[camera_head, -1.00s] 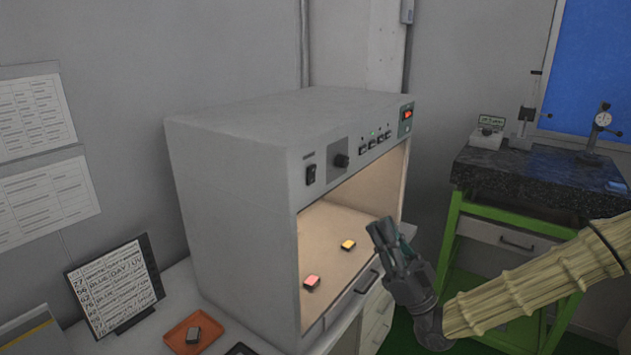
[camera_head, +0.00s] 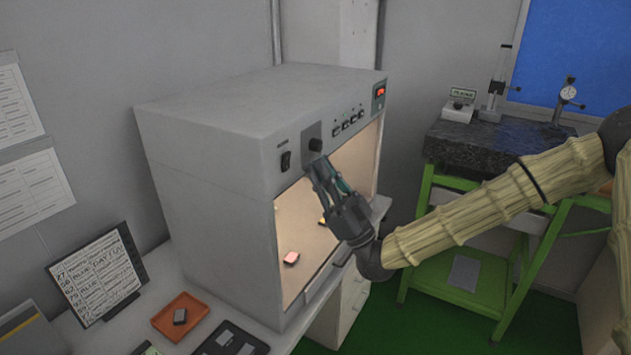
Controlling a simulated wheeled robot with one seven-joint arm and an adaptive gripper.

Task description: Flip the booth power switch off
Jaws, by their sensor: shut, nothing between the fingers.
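The grey light booth (camera_head: 205,150) stands on the white bench. Its black power rocker switch (camera_head: 286,161) is at the left of the front panel. I cannot tell whether the tips touch the panel. The booth's inside is lit, and a red display (camera_head: 380,92) glows at the panel's right end.
A pink-topped block (camera_head: 291,258) and a yellow block (camera_head: 322,221), partly hidden by my gripper, lie inside the booth. An orange tray (camera_head: 163,319) with a grey block, a dark tray (camera_head: 210,346) and a label stand (camera_head: 97,275) are at front left. A green-framed table (camera_head: 425,190) stands at right.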

